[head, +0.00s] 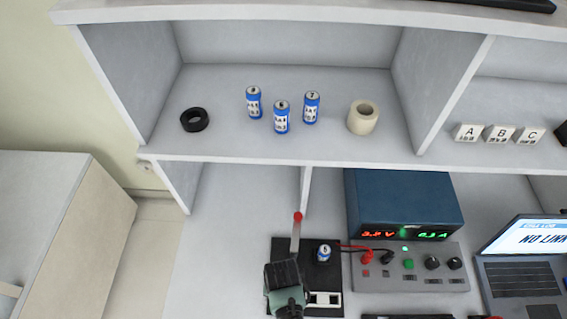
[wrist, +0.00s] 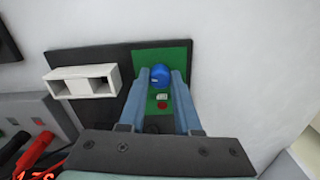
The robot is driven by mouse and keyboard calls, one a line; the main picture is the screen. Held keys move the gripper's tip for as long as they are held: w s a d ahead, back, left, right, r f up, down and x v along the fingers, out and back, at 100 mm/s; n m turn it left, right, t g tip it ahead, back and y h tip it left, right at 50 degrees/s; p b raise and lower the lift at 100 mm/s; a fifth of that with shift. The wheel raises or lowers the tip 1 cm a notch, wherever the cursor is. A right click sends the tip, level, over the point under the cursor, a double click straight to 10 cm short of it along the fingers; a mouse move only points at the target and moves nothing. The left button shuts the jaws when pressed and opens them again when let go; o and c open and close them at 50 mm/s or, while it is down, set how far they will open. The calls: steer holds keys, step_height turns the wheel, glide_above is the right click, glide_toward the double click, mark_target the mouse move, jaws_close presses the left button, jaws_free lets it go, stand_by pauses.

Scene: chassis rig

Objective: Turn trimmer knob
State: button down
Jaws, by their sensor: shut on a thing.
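The trimmer knob (wrist: 160,77) is a small blue round piece on a green board (wrist: 183,62), seen in the wrist view. My gripper (wrist: 161,74) has its two grey-blue fingers on either side of this knob, shut on it. In the head view my gripper (head: 288,288) is over the lower left of the black chassis plate (head: 325,278) and hides the knob and green board. A small white piece and a red dot show on the board between the fingers.
A white slotted holder (wrist: 84,80) is close left of the fingers. A red-tipped lever (head: 297,218) and a blue-white cell (head: 324,253) stand by the gripper. The power supply (head: 404,205), leads and laptop (head: 522,270) are right. A shelf (head: 235,150) overhangs behind.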

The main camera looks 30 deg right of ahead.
steer(key=shift+r+n+p, duration=0.1)
steer(key=shift+n+p, duration=0.35)
steer(key=shift+n, duration=0.75)
steer(key=c, duration=0.6)
jaws_free()
